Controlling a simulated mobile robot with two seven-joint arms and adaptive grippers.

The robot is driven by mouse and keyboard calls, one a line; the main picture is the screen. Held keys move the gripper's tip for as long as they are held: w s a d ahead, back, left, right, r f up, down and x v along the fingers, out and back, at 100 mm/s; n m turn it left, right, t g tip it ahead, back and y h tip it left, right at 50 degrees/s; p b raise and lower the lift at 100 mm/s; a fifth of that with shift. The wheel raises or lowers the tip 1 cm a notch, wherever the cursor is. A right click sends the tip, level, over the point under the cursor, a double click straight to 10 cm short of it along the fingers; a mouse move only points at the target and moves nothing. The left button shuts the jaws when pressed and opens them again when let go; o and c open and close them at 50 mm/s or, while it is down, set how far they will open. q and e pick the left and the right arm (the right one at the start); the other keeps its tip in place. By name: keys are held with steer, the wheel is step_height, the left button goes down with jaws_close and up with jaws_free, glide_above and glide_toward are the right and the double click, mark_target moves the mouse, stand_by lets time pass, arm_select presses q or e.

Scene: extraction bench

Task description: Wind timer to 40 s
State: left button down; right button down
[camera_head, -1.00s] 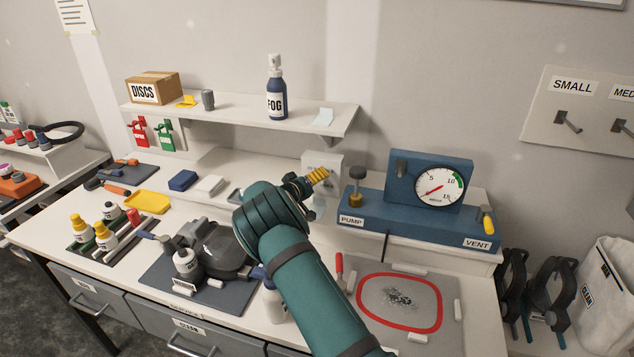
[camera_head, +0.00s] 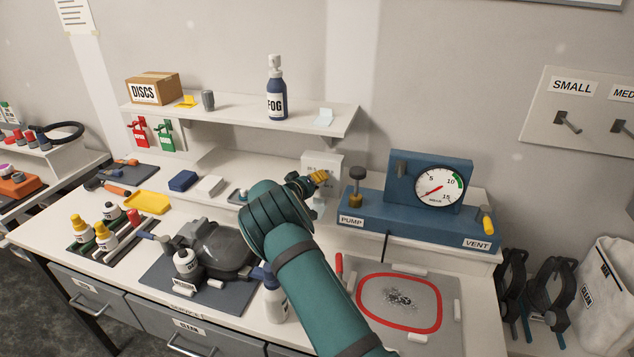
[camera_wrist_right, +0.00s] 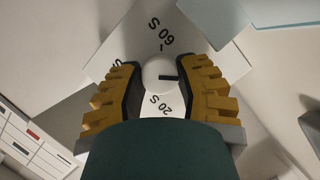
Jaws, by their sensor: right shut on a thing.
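The timer is a white box (camera_head: 327,160) on the bench against the wall, left of the blue pump unit. My right gripper (camera_head: 319,178) is at its front, with yellow fingers. In the right wrist view my right gripper (camera_wrist_right: 163,82) is shut around the round white timer knob (camera_wrist_right: 157,72), one finger on each side. The knob's black pointer mark points right in that view, towards the right finger. The dial face (camera_wrist_right: 185,38) shows "60 S" above the knob and "20 S" below it. Another label at left is mostly hidden by a finger. My left gripper is out of view.
The blue pump unit (camera_head: 366,213) with gauge stands close to the right of my right gripper. A shelf (camera_head: 231,119) with a FOG bottle (camera_head: 277,95) is above. A red-framed mat (camera_head: 361,309) and a dark machine (camera_head: 222,247) lie in front.

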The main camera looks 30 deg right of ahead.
steer(key=shift+r+m+t+y+p, duration=0.25)
steer(key=shift+m+y+p, duration=0.3)
steer(key=shift+m, duration=0.65)
steer(key=shift+f+m+t+y, duration=0.1)
steer(key=shift+m+t+y, duration=0.5)
steer(key=shift+m, duration=0.4)
steer(key=c, duration=0.6)
jaws_free()
steer(key=shift+o, duration=0.2)
steer(key=v, duration=1.2)
steer(key=shift+d, duration=0.1)
